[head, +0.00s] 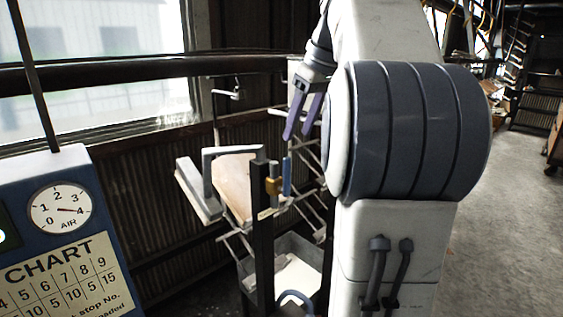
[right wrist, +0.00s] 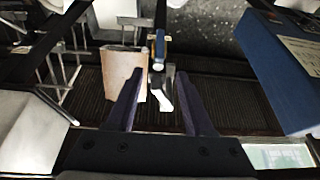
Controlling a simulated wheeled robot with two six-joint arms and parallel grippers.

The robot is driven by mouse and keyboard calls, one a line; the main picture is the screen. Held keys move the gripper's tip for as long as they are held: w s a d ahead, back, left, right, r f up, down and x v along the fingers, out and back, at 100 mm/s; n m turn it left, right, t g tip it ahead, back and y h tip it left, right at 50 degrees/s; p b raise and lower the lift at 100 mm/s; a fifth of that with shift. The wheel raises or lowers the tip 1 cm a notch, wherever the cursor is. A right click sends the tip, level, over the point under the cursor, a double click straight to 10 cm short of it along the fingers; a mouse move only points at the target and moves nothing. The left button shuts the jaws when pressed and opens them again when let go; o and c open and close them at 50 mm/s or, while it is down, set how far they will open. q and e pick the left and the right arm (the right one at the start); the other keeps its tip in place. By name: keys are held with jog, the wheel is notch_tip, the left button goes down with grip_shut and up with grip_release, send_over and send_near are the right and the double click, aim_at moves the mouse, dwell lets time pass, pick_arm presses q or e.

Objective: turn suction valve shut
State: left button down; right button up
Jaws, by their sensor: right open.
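The suction valve has a brass body (head: 273,186) and a blue lever (head: 287,176) that stands upright beside a dark post (head: 263,235) in the head view. My left gripper is not in view.
A blue panel with an air gauge (head: 61,208) and a chart (head: 66,280) stands at left. A tan board (head: 234,180) and rack bars lie behind the post. A grey bin (head: 310,254) sits below. Open floor (head: 505,210) lies at right.

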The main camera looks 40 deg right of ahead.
aim_at(288, 158)
jog(key=x, duration=1)
jog(key=shift+w, duration=0.1)
grip_shut()
dwell(1.2)
